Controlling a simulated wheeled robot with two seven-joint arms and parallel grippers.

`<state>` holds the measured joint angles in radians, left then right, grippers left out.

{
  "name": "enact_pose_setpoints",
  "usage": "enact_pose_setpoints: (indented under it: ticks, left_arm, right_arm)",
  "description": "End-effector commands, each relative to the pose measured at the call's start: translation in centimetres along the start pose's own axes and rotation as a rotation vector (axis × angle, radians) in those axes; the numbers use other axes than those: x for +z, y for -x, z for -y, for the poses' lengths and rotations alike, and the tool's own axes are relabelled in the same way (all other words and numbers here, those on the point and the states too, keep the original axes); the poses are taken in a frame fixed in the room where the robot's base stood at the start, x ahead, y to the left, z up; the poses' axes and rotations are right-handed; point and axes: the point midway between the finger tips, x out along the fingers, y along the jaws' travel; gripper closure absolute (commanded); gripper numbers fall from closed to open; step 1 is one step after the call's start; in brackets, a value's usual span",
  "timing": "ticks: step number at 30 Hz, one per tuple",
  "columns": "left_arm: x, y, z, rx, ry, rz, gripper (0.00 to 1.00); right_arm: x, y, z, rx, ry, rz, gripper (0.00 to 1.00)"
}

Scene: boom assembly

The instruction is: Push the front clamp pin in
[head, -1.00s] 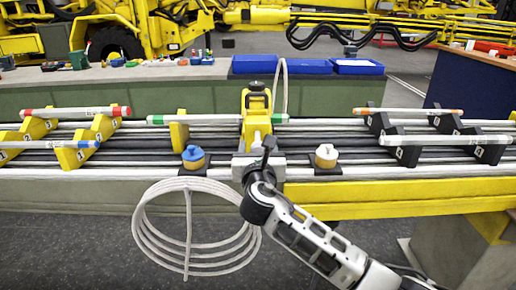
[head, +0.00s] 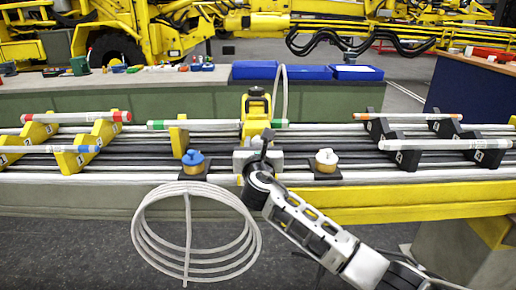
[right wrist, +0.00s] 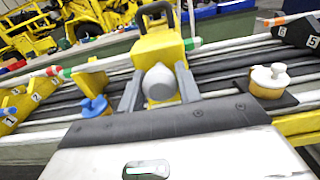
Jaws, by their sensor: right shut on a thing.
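The yellow clamp (head: 256,108) stands upright at the middle of the rail bed, with a black loop on top. In the right wrist view the clamp (right wrist: 158,48) is straight ahead. A light grey, rounded pin (right wrist: 160,83) sticks out of its front toward the camera. My right gripper (head: 258,152) is at the clamp's front, low down. In the wrist view its two grey fingers (right wrist: 160,92) lie on either side of the pin, and it is shut on it. How far the pin sits inside the clamp is hidden. My left gripper is not in view.
A blue-capped knob (head: 194,162) and a white-capped knob (head: 326,160) flank the gripper. A green-ended rod (head: 215,125) lies behind it. Yellow and black numbered racks hold rods at both sides. A coiled white hose (head: 150,232) hangs at the front edge.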

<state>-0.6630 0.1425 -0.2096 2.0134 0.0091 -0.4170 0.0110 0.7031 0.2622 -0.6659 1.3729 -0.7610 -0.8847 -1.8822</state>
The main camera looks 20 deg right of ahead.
Motion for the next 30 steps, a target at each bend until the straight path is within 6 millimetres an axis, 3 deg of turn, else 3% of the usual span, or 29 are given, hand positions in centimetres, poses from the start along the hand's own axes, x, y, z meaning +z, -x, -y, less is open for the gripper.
enact_pose_setpoints:
  ticks: [5, 6, 8, 20, 23, 30]
  left_arm:
    - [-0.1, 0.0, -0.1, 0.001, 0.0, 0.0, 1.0]
    - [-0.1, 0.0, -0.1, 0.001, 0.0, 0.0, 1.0]
    - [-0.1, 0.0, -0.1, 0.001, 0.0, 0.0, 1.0]
    - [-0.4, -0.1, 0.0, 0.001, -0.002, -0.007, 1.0]
    - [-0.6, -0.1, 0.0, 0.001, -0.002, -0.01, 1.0]
    - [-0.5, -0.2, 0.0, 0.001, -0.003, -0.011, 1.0]
  right_arm:
    - [0.4, -0.1, 0.1, -0.001, -0.003, 0.005, 1.0]
    - [0.4, -0.1, 0.1, -0.002, -0.003, 0.005, 0.58]
    - [0.4, -0.1, 0.1, -0.002, -0.003, 0.005, 0.44]
    - [0.2, 0.7, 0.1, 0.001, -0.001, 0.004, 0.44]
    - [0.2, 2.1, 0.1, 0.001, -0.001, 0.004, 0.44]
    - [0.1, 7.8, 0.1, 0.003, -0.003, 0.003, 0.44]
